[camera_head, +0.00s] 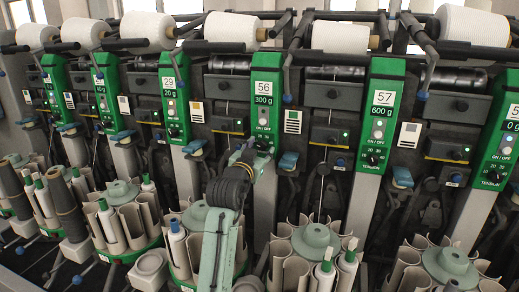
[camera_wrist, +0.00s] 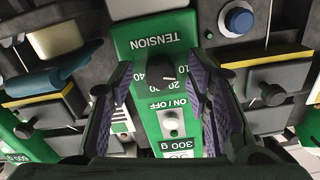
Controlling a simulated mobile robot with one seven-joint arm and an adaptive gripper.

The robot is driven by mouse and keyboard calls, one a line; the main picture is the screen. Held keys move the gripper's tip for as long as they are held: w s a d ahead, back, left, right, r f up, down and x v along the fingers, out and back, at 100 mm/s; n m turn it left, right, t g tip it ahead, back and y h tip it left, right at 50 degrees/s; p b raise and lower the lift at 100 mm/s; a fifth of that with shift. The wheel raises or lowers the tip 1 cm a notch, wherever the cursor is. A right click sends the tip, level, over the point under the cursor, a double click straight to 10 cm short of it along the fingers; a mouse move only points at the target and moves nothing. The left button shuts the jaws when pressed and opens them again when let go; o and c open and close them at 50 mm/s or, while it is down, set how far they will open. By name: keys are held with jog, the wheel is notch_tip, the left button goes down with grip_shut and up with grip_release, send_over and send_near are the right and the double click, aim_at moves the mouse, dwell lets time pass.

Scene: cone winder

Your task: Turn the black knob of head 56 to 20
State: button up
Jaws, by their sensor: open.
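Head 56's green panel (camera_head: 264,88) carries the number 56 and a 300 g sign in the head view. Its lower part is hidden there behind my arm and gripper (camera_head: 247,158). In the wrist view, the panel (camera_wrist: 150,38) appears upside down, with TENSION, a number scale, ON/OFF and 300 g. The black knob (camera_wrist: 168,73) sits beside the scale. The knob's exact setting is too small to tell. My gripper (camera_wrist: 161,78) is open, its purple-padded fingers on either side of the panel and knob. Neither finger visibly touches the knob.
Neighbouring panels, 29 (camera_head: 174,92) and 57 (camera_head: 380,110), stand to either side. White yarn cones (camera_head: 232,30) line the top. A blue knob (camera_wrist: 239,20) and a yellow-edged block (camera_wrist: 265,60) lie right of the fingers in the wrist view. Bobbin holders stand below.

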grip_shut()
dwell(0.5)
jog(key=shift+f+b, duration=0.1)
jog(key=shift+b, duration=0.3)
jog(key=shift+f+m+b, duration=0.15)
jog(key=shift+m+b, duration=0.95)
jog(key=m+b, duration=0.2)
jog(key=shift+a+b, duration=0.1)
jog(key=shift+b, duration=0.2)
jog(key=m+b, duration=0.3)
jog(key=m, duration=0.2)
jog(key=shift+r+b, duration=0.2)
jog(key=shift+b, duration=0.1)
jog(key=shift+m, duration=0.4)
